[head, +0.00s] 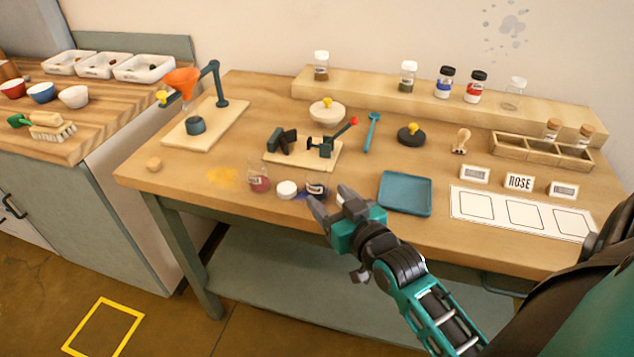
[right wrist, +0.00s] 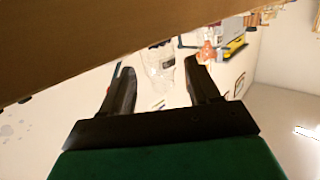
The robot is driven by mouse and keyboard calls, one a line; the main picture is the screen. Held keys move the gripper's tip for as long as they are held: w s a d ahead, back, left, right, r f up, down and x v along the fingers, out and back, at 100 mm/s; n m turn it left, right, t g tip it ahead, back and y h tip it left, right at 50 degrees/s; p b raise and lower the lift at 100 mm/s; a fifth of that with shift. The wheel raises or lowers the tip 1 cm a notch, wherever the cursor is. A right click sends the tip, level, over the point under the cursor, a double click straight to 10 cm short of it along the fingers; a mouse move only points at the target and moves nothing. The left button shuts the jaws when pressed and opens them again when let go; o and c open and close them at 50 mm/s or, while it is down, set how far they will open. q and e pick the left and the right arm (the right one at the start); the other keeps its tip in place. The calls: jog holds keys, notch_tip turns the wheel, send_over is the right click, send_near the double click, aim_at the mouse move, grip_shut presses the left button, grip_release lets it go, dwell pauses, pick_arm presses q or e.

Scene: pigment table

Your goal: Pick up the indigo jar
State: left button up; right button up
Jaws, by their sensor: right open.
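A small jar with dark indigo contents (head: 316,189) is at the table's front edge, with a dark blue stain beside it. Its label is too small to read, and my right gripper partly hides it. My right gripper (head: 335,204) is open and empty, its fingertips just in front of and below that jar in the head view; I cannot tell whether they touch it. In the right wrist view the open fingers (right wrist: 158,88) show with a pale glassy shape (right wrist: 159,62) beyond them, which I cannot identify. My left gripper is out of view.
A white lid (head: 287,189) and a jar with red contents (head: 259,178) stand left of the indigo jar. A blue tray (head: 405,193) lies to the right. A clamp stand (head: 303,152) is behind. A blue-labelled jar (head: 444,83) stands on the back shelf (head: 420,104).

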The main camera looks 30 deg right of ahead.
aim_at(323, 189)
jog(key=shift+w+d+f, duration=0.15)
jog(key=shift+w, duration=0.9)
jog(key=shift+w+d+f, duration=0.1)
jog(key=shift+w+f, duration=0.1)
jog(key=shift+w, duration=0.8)
jog(key=shift+w+d+f, duration=0.15)
jog(key=shift+w, duration=0.9)
jog(key=shift+c, duration=0.3)
jog(key=c, duration=0.6)
jog(key=shift+c, duration=0.5)
jog(key=shift+r, duration=0.15)
